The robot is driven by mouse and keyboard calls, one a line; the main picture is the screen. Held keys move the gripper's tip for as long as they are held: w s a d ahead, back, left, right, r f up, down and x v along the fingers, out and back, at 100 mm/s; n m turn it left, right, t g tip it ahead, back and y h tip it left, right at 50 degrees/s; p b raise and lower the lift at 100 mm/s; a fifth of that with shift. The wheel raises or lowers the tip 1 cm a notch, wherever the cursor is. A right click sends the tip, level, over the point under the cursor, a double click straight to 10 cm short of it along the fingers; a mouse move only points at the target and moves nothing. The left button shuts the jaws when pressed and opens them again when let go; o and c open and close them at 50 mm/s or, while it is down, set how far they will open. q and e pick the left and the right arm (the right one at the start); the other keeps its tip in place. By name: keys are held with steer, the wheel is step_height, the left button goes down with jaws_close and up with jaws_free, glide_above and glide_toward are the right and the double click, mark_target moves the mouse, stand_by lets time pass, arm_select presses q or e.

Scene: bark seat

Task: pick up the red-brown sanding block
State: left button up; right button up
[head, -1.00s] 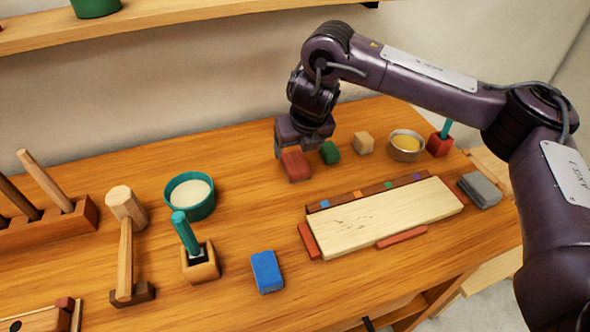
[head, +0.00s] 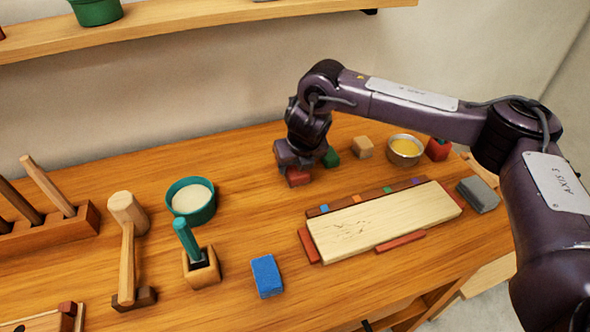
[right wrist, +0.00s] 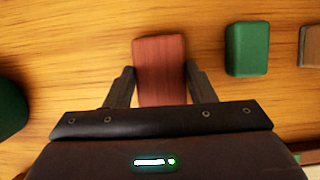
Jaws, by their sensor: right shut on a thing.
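The red-brown sanding block (head: 298,177) stands on the bench behind the left end of the pale board; its upper part is hidden by my gripper in the head view. My right gripper (head: 297,165) is down over it from above. In the right wrist view the block (right wrist: 160,68) lies between the two fingers of the gripper (right wrist: 160,88), which are shut on its sides. The block appears still at bench level. My left gripper is not in view.
A green block (head: 331,157) stands close to the right of the gripper, with a tan block (head: 362,147) and a metal bowl (head: 404,150) beyond. The pale board (head: 385,220) lies in front. A teal bowl (head: 191,200) is left, with clear bench between.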

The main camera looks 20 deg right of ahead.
mark_target(296, 167)
steer(key=shift+c, duration=0.5)
steer(key=shift+r, duration=0.15)
steer(key=shift+r, duration=0.2)
step_height(296, 167, up, 7)
steer(key=shift+w+f, duration=0.1)
steer(key=shift+f, duration=0.1)
step_height(296, 167, up, 13)
steer(key=p, duration=0.2)
steer(key=shift+f, duration=0.1)
